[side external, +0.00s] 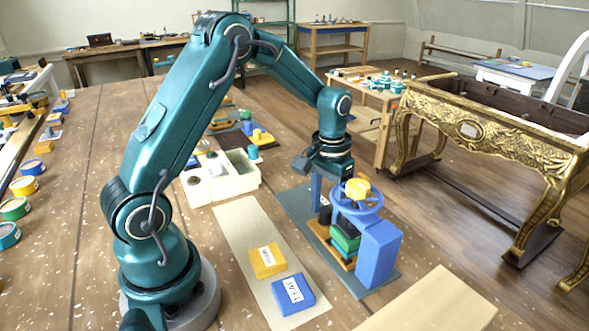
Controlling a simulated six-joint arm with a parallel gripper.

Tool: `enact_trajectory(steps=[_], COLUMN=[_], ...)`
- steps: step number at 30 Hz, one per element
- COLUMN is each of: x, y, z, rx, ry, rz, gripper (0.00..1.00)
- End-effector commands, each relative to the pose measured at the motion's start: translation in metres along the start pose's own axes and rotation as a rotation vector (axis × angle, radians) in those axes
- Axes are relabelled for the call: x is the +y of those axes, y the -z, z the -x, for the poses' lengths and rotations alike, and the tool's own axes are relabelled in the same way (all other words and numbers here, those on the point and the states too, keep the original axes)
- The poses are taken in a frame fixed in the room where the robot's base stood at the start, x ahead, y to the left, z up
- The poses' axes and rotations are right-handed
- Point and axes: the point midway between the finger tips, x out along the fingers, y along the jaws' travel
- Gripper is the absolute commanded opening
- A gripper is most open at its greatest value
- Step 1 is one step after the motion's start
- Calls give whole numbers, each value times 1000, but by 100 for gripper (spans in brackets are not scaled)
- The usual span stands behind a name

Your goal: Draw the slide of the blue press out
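The blue press (376,252) stands on a dark grey-green mat (296,203) right of centre. It has a blue handwheel (357,203) with a yellow knob on top. Under the wheel are a green block (345,238) and dark pieces, above an orange-yellow base strip (326,243) that looks like the slide; I cannot tell how far it sticks out. My gripper (322,168) points down just behind and left of the wheel, close to the press's blue post. Its fingertips are not clear, so I cannot tell whether it touches anything.
A cream mat (238,222) holds a yellow labelled block (267,261) and a blue labelled block (293,295). A white compartment tray (222,187) stands behind. A pale board (440,304) lies at the front right. A gilt console (480,135) stands at right, apart from the table.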

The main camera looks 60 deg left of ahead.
Motion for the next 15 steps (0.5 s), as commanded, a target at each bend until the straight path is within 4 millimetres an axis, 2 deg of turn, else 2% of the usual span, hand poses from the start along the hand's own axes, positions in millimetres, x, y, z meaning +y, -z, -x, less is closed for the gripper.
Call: enact_trajectory(steps=[1, 3, 4, 15], x=[0, 0, 0, 0], y=[0, 0, 0, 0], z=[0, 0, 0, 1], rx=[0, 0, 0, 0], ry=[0, 0, 0, 0], rz=[0, 0, 0, 0], gripper=[31, 4, 0, 0])
